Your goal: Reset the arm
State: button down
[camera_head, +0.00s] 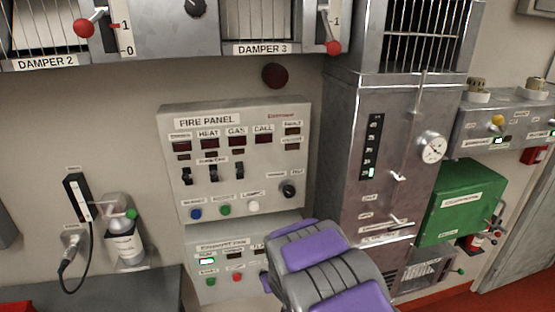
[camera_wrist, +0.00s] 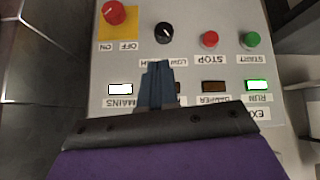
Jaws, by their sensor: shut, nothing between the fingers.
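My purple and grey arm reaches up from the bottom of the head view in front of the lower control panel (camera_head: 222,293). Its fingertips are hidden there behind the arm. In the wrist view my gripper (camera_wrist: 158,72) is shut and empty, with its narrow blue-grey fingers over the panel just below the black knob (camera_wrist: 164,32). I cannot tell whether they touch the panel. The panel appears upside down there, with a red STOP button (camera_wrist: 209,39), a green START button (camera_wrist: 251,40) and a red switch (camera_wrist: 114,12) on yellow. The RUN lamp (camera_wrist: 256,85) glows green and the MAINS lamp (camera_wrist: 120,89) white.
The fire panel (camera_head: 240,150) is on the wall above. A metal cabinet (camera_head: 345,140) with a gauge (camera_head: 431,148) stands right of my arm, with a green box (camera_head: 462,203) beyond. A bottle (camera_head: 125,245) and a handset (camera_head: 76,196) are at left.

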jog(key=s+d+r+m+g+h+b, duration=0.1)
jog(key=s+d+r+m+g+h, duration=0.1)
jog(key=s+d+r, duration=0.5)
jog(key=s+d+r+m+g+h, duration=0.2)
jog(key=s+d+r, duration=0.2)
jog(key=s+d, duration=0.5)
jog(key=s+r+g+y+b, duration=0.1)
jog(key=s+r+g, duration=0.1)
jog(key=s, duration=1.1)
jog(key=s+r+g, duration=0.3)
jog(key=s, duration=1.1)
jog(key=shift+s+a+r+m+g+y+b, duration=0.2)
jog(key=shift+a+r+m+g+y+b, duration=0.1)
jog(key=shift+a+r+m+y+b, duration=0.1)
